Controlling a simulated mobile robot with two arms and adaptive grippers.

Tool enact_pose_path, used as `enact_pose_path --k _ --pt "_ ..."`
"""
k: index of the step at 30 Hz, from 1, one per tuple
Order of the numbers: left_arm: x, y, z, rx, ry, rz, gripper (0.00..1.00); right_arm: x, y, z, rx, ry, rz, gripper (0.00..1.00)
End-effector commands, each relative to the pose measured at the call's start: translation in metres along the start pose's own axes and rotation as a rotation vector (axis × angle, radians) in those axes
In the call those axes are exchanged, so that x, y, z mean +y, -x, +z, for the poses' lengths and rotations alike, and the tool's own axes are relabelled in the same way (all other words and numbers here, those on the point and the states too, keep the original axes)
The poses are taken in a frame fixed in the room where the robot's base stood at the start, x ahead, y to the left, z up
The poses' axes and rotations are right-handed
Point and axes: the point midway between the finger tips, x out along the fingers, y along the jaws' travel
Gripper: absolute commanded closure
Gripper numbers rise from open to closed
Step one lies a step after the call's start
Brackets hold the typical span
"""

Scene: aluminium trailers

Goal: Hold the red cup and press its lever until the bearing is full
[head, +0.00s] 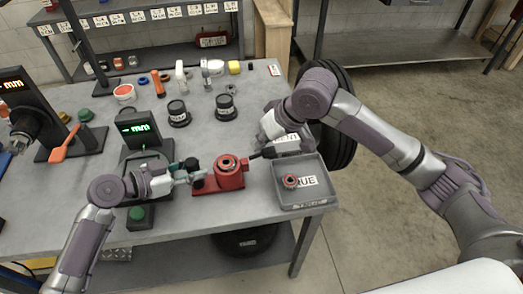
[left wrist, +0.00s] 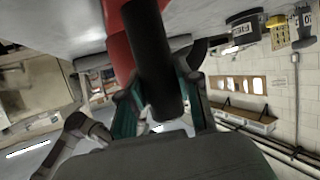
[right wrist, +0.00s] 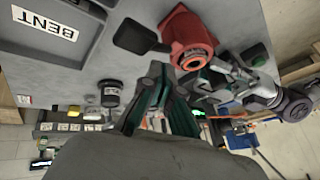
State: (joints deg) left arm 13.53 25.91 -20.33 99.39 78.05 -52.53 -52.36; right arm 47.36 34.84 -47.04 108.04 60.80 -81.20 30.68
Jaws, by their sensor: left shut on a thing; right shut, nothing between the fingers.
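The red cup (head: 231,181) stands on the grey workbench near its front edge, with a ring-shaped bearing (head: 229,163) at its top. It also shows in the right wrist view (right wrist: 184,30). My left gripper (head: 190,171) is shut on a black upright handle at the cup's left side; the handle (left wrist: 155,50) fills the space between the fingers in the left wrist view. My right gripper (head: 259,154) is shut and empty at the cup's right side, close to a dark piece that looks like the lever. Whether it touches is unclear. How full the bearing is cannot be seen.
A grey tray (head: 306,205) holding a red ring (head: 291,181) lies right of the cup. Black pots (head: 178,114), a red-rimmed tub (head: 124,94) and tools are further back. A tyre (head: 335,140) stands beyond the bench's right edge.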

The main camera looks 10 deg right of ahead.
Motion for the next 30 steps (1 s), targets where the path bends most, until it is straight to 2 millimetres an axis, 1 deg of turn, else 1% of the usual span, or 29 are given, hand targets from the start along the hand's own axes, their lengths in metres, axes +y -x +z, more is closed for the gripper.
enact_pose_path --k 8,21,24,30 --pt "0.0 0.0 0.0 -0.001 -0.001 0.0 1.0 -0.002 0.003 -0.003 0.003 0.002 -0.002 1.0" --pt "0.0 0.0 0.0 -0.001 -0.001 0.001 1.0 -0.024 0.032 -0.024 0.005 0.003 -0.003 1.0" --pt "0.0 0.0 0.0 -0.002 -0.001 0.001 1.0 -0.026 0.035 -0.026 0.004 0.002 -0.002 1.0" --pt "0.001 0.0 0.001 -0.002 -0.001 0.001 1.0 -0.026 0.035 -0.026 0.003 0.001 -0.003 1.0"
